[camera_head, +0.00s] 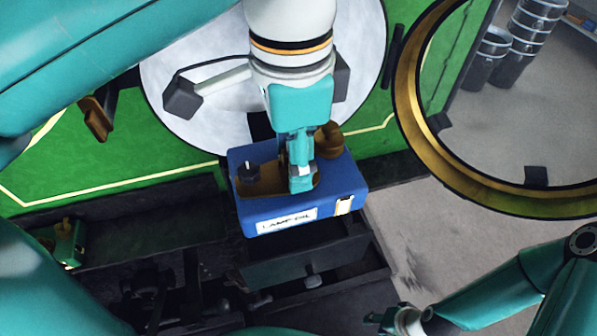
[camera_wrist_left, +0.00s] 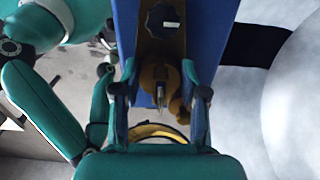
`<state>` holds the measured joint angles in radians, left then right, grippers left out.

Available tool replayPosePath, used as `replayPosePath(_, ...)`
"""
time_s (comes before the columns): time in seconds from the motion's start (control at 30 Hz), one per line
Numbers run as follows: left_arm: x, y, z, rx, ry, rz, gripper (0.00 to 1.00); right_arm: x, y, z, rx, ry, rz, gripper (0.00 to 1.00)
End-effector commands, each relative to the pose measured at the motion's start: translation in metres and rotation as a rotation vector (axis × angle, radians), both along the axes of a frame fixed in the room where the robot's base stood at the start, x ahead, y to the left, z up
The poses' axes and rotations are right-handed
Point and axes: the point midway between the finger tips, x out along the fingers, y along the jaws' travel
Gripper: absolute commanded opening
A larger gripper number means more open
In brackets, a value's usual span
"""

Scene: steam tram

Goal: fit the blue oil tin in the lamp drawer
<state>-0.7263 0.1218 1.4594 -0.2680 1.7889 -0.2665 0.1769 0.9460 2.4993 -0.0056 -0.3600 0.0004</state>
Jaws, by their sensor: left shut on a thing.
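The blue oil tin (camera_head: 343,178) has a black cap, a brown top handle and a "LAMP OIL" label facing the front. My left gripper (camera_head: 300,181) comes from above and is shut on the handle at the tin's top. In the left wrist view the tin (camera_wrist_left: 208,38) fills the upper middle, with the gripper fingers (camera_wrist_left: 160,95) on both sides of the brown handle. The dark lamp drawer (camera_head: 308,262), with a small knob, lies just below the tin. The tin hides most of its inside. My right gripper (camera_head: 398,319) is partly in view at the lower right, its jaw unclear.
A green panel with a large pale disc (camera_head: 190,125) stands behind the tin. A big brass ring (camera_head: 407,105) is at the right, with metal buckets (camera_head: 490,55) beyond. A small green-and-brass item (camera_head: 68,242) sits at the left. Grey floor shows right of the drawer.

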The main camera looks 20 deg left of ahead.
Motion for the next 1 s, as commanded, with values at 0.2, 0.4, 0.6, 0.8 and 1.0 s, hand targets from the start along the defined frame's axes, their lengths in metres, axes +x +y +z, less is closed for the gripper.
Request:
replayPosePath(0.2, -0.003, -0.002, -0.013, -0.001, -0.003, -0.012, 0.0, 0.0, 0.0, 0.0, 0.0, 0.0, 0.0, 0.39)
replayPosePath(0.4, 0.0, -0.003, -0.039, 0.001, 0.001, -0.014, 0.0, 0.0, 0.0, -0.009, 0.0, 0.001, 0.0, 0.39)
replayPosePath(0.6, 0.001, -0.004, -0.062, -0.001, -0.001, -0.015, 0.0, 0.0, 0.0, -0.025, 0.0, 0.0, 0.0, 0.39)
replayPosePath(0.8, 0.001, -0.004, -0.068, -0.001, -0.001, -0.015, 0.0, 0.0, 0.0, -0.029, 0.0, 0.0, 0.0, 0.39)
replayPosePath(1.0, 0.001, -0.004, -0.076, -0.001, -0.001, -0.014, 0.0, 0.0, 0.0, -0.037, 0.0, 0.0, 0.0, 0.39)
